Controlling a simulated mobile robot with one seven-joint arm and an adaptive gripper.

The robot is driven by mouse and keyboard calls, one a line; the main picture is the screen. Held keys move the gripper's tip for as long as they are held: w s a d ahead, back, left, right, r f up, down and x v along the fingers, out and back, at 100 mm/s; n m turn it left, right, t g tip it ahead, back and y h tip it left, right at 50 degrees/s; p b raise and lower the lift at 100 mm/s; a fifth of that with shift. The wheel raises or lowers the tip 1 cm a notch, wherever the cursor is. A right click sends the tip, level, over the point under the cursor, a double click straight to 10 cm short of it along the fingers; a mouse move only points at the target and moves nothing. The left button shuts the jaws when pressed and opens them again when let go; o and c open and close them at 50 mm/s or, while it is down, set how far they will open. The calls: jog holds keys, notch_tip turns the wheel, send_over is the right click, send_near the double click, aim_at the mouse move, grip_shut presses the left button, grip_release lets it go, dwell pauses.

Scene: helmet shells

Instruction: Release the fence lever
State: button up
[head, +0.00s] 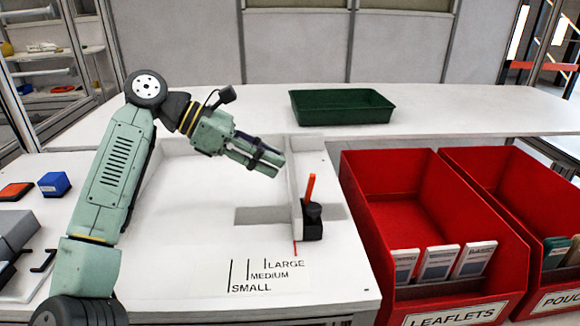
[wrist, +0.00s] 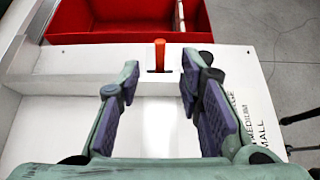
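The fence lever (head: 310,188) is an orange-red handle standing nearly upright, tilted slightly, on a black clamp block (head: 312,222). The clamp sits at the right side of the white fence (head: 297,195). In the wrist view the lever (wrist: 160,53) shows ahead, between and beyond my fingertips. My gripper (head: 270,160) is above the white table, to the left of the lever and a little higher in the picture. In the wrist view my gripper (wrist: 160,82) is open with nothing between its purple pads. It is apart from the lever.
Size marks (head: 265,272) reading LARGE, MEDIUM and SMALL are near the front, with a thin red pointer beside them. Red bins (head: 365,200) stand to the right, the nearer labelled LEAFLETS. A green tray (head: 340,118) lies behind. A blue block (head: 54,184) lies at left.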

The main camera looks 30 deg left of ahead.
jog(key=shift+v, duration=2.25)
jog(key=shift+s, duration=0.1)
